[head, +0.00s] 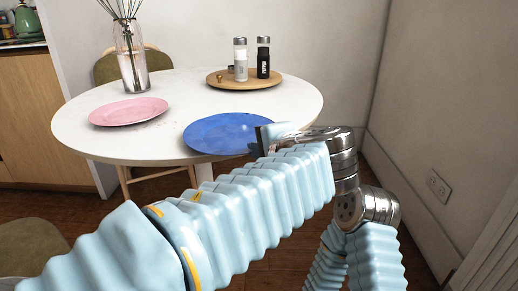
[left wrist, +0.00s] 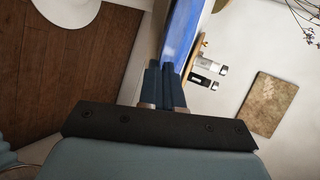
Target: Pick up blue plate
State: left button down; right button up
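The blue plate (head: 220,133) lies level at the front right of the round white table (head: 75,135). My left gripper (head: 264,138) is at the plate's right edge, partly hidden behind my own arm. In the left wrist view, the two dark fingers of my left gripper (left wrist: 165,85) are close together, one on each side of the rim of the blue plate (left wrist: 182,35), which is seen nearly edge-on. They look shut on the rim. I cannot tell whether the plate is clear of the tabletop. My right gripper is not in view.
A pink plate (head: 128,111) lies at the table's left. A glass vase (head: 131,60) with stems stands behind it. A wooden tray (head: 222,82) bears a white bottle (head: 240,60) and a black bottle (head: 263,58). A wall (head: 440,110) is on the right.

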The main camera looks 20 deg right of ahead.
pick_arm(q)
jog(key=c, duration=1.2)
grip_release()
jog(key=shift+c, duration=0.2)
jog(key=p+v, duration=0.1)
jog(key=v, duration=1.2)
jog(key=shift+s+r, duration=0.2)
jog(key=shift+s, duration=0.1)
jog(key=shift+w, duration=0.1)
